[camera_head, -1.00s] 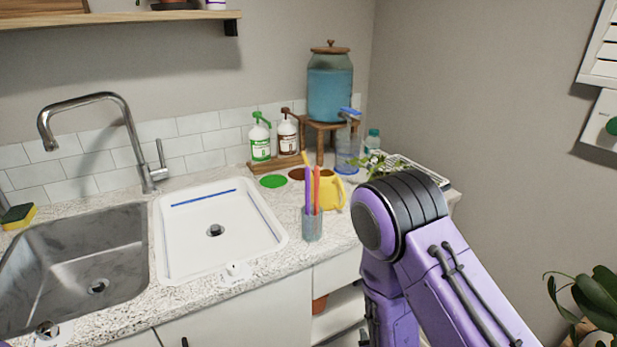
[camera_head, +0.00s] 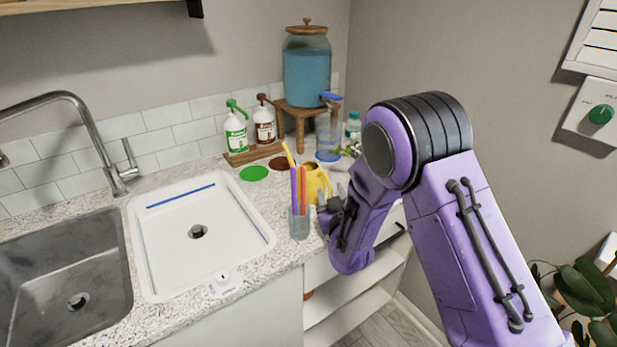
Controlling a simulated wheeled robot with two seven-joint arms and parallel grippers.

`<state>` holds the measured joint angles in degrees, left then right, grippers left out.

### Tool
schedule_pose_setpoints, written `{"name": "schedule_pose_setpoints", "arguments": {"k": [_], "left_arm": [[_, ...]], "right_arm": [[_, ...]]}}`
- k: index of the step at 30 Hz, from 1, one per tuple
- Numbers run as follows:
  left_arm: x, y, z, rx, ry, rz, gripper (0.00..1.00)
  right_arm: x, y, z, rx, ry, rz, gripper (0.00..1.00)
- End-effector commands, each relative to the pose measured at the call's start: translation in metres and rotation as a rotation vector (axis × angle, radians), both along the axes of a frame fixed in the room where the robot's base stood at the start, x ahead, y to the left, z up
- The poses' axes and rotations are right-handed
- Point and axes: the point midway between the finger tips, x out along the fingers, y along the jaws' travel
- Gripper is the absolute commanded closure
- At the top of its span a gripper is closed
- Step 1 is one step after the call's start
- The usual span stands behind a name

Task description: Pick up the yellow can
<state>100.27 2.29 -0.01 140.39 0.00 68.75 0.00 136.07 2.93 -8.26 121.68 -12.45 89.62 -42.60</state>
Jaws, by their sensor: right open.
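The yellow can (camera_head: 314,181) stands on the counter, right behind a clear cup (camera_head: 300,224) of coloured sticks that partly covers it. My right gripper (camera_head: 331,211) is open at the counter's right front edge, just in front and to the right of the can. Its dark fingers are small and partly hidden by my purple forearm, and I see nothing between them. I cannot tell whether they touch the can. My left gripper is out of view.
A white basin (camera_head: 165,255) and a steel sink (camera_head: 50,250) are on the left. Green and brown pump bottles (camera_head: 236,132), a blue dispenser (camera_head: 306,75) on a wooden stand and a blue-topped spray bottle (camera_head: 329,130) stand behind. An open shelf (camera_head: 350,310) lies below the counter.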

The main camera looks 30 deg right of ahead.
Motion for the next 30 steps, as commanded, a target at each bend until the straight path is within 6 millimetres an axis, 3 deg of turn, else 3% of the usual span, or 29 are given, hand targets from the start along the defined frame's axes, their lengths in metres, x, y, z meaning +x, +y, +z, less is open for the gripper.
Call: {"name": "schedule_pose_setpoints", "arguments": {"k": [8, 9, 12, 13, 30], "left_arm": [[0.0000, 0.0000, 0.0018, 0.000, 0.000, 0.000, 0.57], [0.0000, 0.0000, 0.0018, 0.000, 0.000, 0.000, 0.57], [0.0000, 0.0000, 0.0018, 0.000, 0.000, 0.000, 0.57], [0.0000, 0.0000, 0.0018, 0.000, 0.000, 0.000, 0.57], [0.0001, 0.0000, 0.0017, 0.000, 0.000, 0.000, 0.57]], "right_arm": [[0.0083, -0.0034, -0.0012, 0.000, 0.001, 0.000, 0.56], [0.0083, -0.0034, -0.0011, 0.000, 0.001, 0.000, 0.62], [0.0081, -0.0033, -0.0011, 0.000, 0.001, 0.000, 0.95], [0.0081, -0.0033, -0.0011, 0.000, 0.001, 0.000, 1.00], [0.0076, -0.0032, -0.0021, 0.000, 0.005, 0.000, 1.00]]}}
